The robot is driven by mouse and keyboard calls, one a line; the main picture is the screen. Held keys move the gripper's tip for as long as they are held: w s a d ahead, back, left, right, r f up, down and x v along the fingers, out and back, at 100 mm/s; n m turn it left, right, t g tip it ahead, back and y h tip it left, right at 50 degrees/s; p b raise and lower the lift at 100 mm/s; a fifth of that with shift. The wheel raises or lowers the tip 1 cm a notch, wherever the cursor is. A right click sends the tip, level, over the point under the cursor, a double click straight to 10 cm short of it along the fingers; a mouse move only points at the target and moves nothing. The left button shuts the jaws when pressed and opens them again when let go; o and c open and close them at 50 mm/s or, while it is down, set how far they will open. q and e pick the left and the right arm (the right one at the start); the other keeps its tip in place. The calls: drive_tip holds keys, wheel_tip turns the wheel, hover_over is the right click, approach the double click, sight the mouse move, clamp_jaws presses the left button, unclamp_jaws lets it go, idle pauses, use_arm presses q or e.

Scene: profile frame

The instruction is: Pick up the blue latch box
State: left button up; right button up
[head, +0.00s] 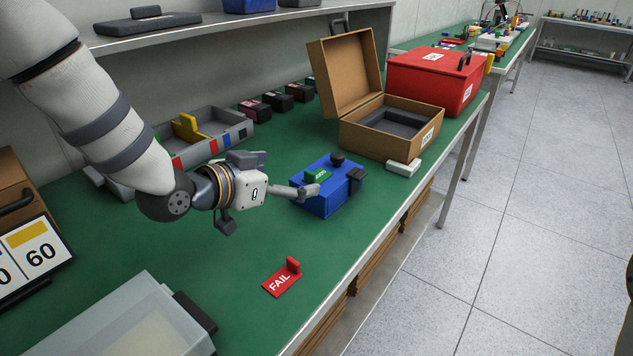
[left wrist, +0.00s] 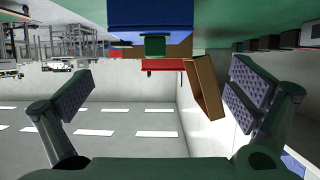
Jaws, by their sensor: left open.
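The blue latch box (head: 327,204) stands on the green bench top, with a green tag (head: 318,176) on its top and dark latch or handle parts on its top and right side. My left gripper (head: 284,176) is open and empty, just left of the box. One finger reaches toward the box's left side and overlaps it in the head view; I cannot tell whether they touch. In the left wrist view the blue box (left wrist: 150,14) shows at the top, between the spread fingers (left wrist: 156,92). My right gripper is out of view.
A grey tray (head: 227,138) lies behind my left arm.

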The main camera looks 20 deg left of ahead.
sight(324, 174)
use_arm(q)
drive_tip(key=x, duration=0.3)
drive_tip(key=b+x, duration=0.1)
drive_tip(key=x, duration=0.3)
drive_tip(key=d+f+x, duration=0.1)
drive_tip(key=x, duration=0.2)
drive_tip(key=shift+s+d+f+b, duration=0.1)
drive_tip(key=shift+s+b, duration=0.1)
drive_tip(key=shift+b, duration=0.15)
drive_tip(key=shift+w, duration=0.1)
drive_tip(key=shift+r, duration=0.2)
drive_tip(key=shift+c, duration=0.8)
drive_tip(key=c, duration=1.4)
drive_tip(key=shift+r, duration=0.1)
drive_tip(key=shift+c, duration=1.4)
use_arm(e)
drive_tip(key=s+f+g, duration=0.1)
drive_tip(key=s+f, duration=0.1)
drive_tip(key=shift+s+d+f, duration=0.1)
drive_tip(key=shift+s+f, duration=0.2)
